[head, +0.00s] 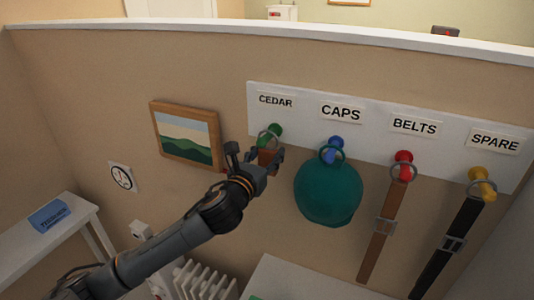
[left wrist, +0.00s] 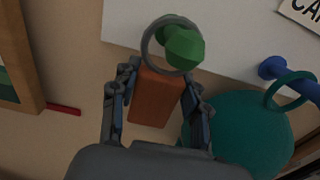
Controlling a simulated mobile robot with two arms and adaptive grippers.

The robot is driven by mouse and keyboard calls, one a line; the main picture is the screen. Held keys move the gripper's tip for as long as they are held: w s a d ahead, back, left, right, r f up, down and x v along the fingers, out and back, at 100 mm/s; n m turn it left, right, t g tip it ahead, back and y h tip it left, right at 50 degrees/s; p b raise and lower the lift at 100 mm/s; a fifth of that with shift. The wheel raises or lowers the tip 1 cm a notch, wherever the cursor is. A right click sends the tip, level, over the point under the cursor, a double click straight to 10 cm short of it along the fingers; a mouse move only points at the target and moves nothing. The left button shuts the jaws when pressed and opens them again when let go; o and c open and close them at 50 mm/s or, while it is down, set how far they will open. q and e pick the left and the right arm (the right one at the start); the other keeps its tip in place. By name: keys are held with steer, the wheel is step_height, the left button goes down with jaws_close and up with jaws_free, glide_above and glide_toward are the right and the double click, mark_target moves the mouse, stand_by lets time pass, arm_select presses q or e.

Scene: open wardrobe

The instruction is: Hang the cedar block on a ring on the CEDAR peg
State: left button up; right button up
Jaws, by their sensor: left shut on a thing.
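The orange-brown cedar block (head: 267,157) is between the fingers of my left gripper (head: 256,156), just below the CEDAR label (head: 275,101). In the left wrist view the fingers (left wrist: 157,90) are shut on both sides of the block (left wrist: 155,98). Its grey ring (left wrist: 150,45) stands at the block's upper end. The green CEDAR peg (head: 276,130) has its knob (left wrist: 185,48) in front of the ring's right side. The ring appears to be around the peg, though the knob hides part of it. My right gripper is not in view.
A teal cap (head: 327,190) hangs on the blue CAPS peg (head: 334,146), close right of my gripper. A brown belt (head: 382,228) and a black belt (head: 450,242) hang farther right. A framed picture (head: 186,134) is on the wall to the left.

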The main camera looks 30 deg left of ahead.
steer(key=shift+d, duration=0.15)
arm_select(q)
steer(key=o, duration=1.2)
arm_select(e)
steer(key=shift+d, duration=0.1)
arm_select(q)
steer(key=shift+s, duration=0.1)
steer(key=s, duration=1.1)
steer(key=shift+s+d, duration=0.35)
steer(key=shift+s, duration=0.05)
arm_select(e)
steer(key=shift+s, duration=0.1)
